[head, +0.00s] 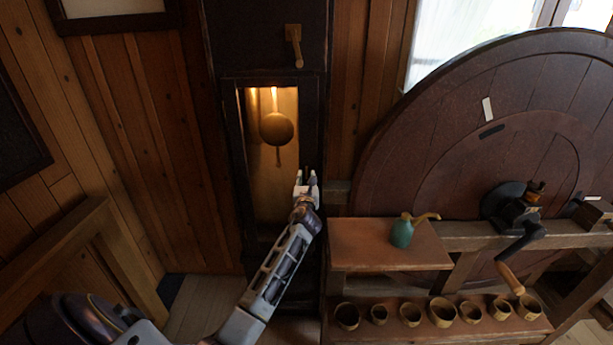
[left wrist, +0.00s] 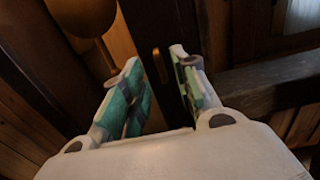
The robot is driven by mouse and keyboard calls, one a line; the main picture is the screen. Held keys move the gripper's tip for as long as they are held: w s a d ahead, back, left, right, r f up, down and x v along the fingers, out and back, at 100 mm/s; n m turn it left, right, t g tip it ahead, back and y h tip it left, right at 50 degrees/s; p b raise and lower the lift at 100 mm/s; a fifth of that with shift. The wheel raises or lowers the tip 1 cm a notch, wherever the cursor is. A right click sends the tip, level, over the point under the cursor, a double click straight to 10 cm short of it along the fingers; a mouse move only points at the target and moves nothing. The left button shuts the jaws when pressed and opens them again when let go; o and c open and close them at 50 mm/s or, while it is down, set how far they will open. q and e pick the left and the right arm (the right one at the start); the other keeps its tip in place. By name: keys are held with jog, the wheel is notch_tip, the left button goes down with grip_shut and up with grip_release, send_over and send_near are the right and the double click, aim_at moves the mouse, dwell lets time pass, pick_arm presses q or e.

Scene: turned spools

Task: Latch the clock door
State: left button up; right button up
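The clock is a tall dark case (head: 268,38) against the wooden wall. Its dark-framed door (head: 232,130) has a lit opening with a round brass pendulum (head: 277,128) behind it, which also shows in the left wrist view (left wrist: 85,15). The door looks flush with the case; I cannot tell whether a small gap remains. A brass latch (head: 294,45) sits above the door, its arm hanging down. My left gripper (head: 306,178) is in front of the door's right edge, below the latch, fingers apart and empty. A small brass piece (left wrist: 157,65) shows on the dark frame beyond them.
A big round wooden wheel (head: 450,130) with a crank (head: 520,240) stands at right. A bench (head: 375,232) beside the clock holds a green oil can (head: 402,234); several small cups (head: 442,311) stand on a lower shelf. A wooden rail (head: 60,235) is at left.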

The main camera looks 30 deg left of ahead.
pick_arm(q)
jog(key=shift+x, duration=1.55)
jog(key=shift+c, duration=0.3)
grip_shut()
